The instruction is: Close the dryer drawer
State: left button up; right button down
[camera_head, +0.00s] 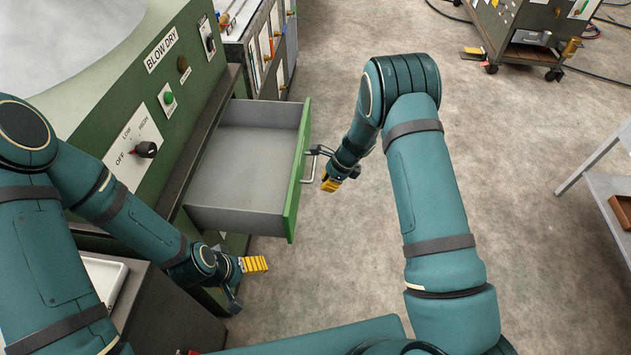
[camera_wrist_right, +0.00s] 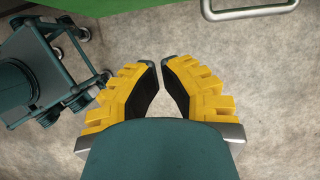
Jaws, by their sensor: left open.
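The dryer drawer (camera_head: 245,160) is pulled out of the green dryer. It has grey inside walls, looks empty, and has a green front panel (camera_head: 298,175). Its metal handle (camera_head: 309,170) faces right and also shows at the top of the right wrist view (camera_wrist_right: 250,12). My right gripper (camera_head: 328,176) is just outside the front panel by the handle. The right wrist view shows its yellow fingers (camera_wrist_right: 160,72) with a narrow gap and nothing between them, below the handle and apart from it. My left gripper (camera_head: 248,280) is open and empty, below the drawer's near side in the picture.
The green dryer panel (camera_head: 150,110) carries a knob, buttons and a BLOW DRY label. A bench with a white tray (camera_head: 103,285) is at lower left. A wheeled cart (camera_head: 525,35) stands at the back right and a table (camera_head: 605,190) at right. The floor between is clear.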

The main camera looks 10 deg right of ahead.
pick_arm(q)
jog(key=shift+s+f+b, duration=0.2)
jog(key=shift+f+b, duration=0.3)
jog(key=shift+f, duration=0.05)
pick_arm(e)
jog(key=w+a+f, duration=0.2)
jog(key=a+f, duration=0.5)
jog(key=f, duration=0.1)
jog(key=shift+w+f, duration=0.1)
